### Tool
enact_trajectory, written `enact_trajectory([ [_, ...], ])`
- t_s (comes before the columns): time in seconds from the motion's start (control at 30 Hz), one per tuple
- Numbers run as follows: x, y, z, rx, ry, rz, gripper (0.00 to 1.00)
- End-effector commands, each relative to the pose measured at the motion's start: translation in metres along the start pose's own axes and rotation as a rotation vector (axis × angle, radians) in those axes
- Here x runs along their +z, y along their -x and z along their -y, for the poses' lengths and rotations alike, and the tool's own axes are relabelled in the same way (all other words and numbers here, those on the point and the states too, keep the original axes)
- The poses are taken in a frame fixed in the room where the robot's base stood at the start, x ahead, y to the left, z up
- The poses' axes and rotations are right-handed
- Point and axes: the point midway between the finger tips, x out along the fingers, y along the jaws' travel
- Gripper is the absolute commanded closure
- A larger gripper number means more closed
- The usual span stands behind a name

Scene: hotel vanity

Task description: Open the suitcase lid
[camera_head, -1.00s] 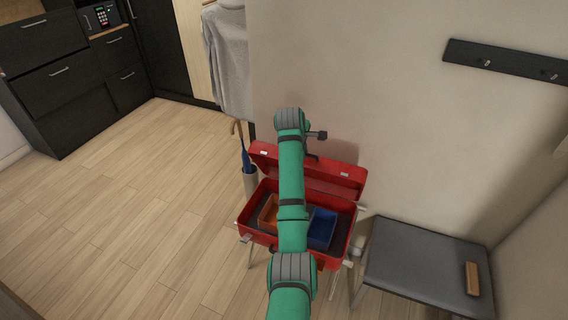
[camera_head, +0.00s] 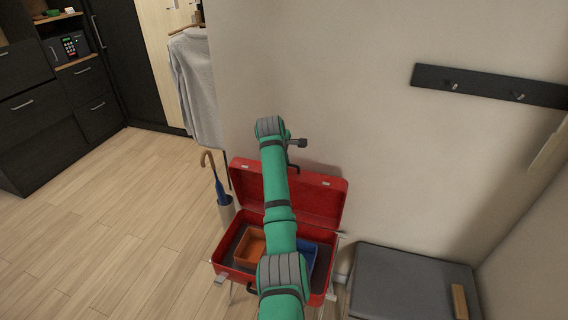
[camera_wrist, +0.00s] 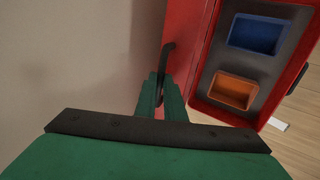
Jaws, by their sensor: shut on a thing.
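The red suitcase (camera_head: 228,268) stands against the wall, and its red lid (camera_head: 318,198) is raised and standing open at its back edge. My green arm crosses in front of it and hides part of the lid and the inside. In the wrist view my gripper (camera_wrist: 163,88) is shut on the dark lid handle (camera_wrist: 169,52), beside the red lid (camera_wrist: 185,35). Inside the base are an orange tray (camera_head: 251,246) and a blue tray (camera_head: 308,252); the arm partly covers the blue one.
A grey bench (camera_head: 405,285) with a small wooden block (camera_head: 459,301) stands right of the suitcase. An umbrella (camera_head: 218,186) in a holder (camera_head: 227,212) stands at its left. A hook rail (camera_head: 487,86) is on the wall. The wood floor at left is clear.

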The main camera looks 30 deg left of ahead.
Motion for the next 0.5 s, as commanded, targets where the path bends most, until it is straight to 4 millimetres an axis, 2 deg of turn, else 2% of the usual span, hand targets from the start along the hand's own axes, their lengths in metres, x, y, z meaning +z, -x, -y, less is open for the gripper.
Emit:
enact_trajectory([
  [0.17, -0.001, 0.001, -0.001, 0.003, 0.002, -0.001, 1.0],
  [0.2, -0.002, 0.002, -0.001, 0.003, 0.003, -0.002, 0.88],
  [0.27, -0.006, 0.002, 0.0, 0.003, 0.007, -0.004, 0.74],
  [0.3, -0.008, 0.003, 0.0, 0.003, 0.009, -0.005, 0.72],
  [0.5, -0.01, 0.003, 0.001, 0.003, 0.01, -0.008, 0.72],
])
